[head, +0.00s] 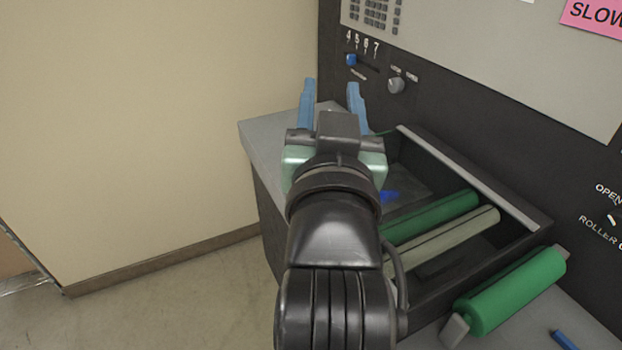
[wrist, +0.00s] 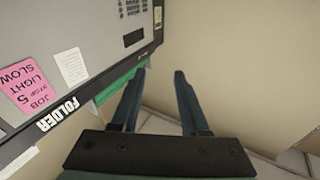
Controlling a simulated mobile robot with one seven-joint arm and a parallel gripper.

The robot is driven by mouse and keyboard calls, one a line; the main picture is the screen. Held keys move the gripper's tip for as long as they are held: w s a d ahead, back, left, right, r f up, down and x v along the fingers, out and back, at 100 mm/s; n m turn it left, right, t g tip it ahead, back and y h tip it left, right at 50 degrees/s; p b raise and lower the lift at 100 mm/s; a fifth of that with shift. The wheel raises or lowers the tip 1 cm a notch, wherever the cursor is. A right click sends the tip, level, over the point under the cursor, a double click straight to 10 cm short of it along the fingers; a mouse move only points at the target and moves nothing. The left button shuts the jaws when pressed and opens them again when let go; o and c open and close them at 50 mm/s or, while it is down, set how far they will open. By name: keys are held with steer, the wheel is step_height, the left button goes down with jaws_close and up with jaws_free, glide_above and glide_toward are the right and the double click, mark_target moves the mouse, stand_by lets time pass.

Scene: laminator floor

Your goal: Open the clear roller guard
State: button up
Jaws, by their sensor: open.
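The roller bay (head: 541,222) of the dark machine is right of my arm in the head view. Inside it lie a dark green roller (head: 440,215) and a pale roller (head: 455,238). A grey strip (head: 470,178) runs along its back edge. I cannot make out the clear guard's sheet or tell how it stands. My gripper (head: 331,88) is open and empty, its blue fingers pointing away, up and left of the bay. It also shows in the wrist view (wrist: 160,74), beside the machine's corner. My arm hides the bay's left part.
A bright green roller (head: 512,292) lies in front of the bay, with a blue object (head: 563,340) to its right. A blue slider (head: 351,60) and grey knob (head: 396,85) are on the panel. A beige wall (head: 140,120) stands at left; the floor (head: 170,305) there is clear.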

steer(key=s+f+m+g+y+p, duration=0.15)
steer(key=s+f+m+p, duration=0.25)
steer(key=f+m, duration=0.7)
steer(key=s+f+m+g+y+p, duration=0.1)
steer(key=s+f+m+g+p, duration=0.25)
steer(key=f+m, duration=0.75)
steer(key=shift+n, duration=0.3)
steer(key=p+x, duration=0.1)
steer(key=x, duration=1.2)
steer(key=shift+w+a, duration=0.15)
jaws_close()
steer(key=shift+f, duration=0.1)
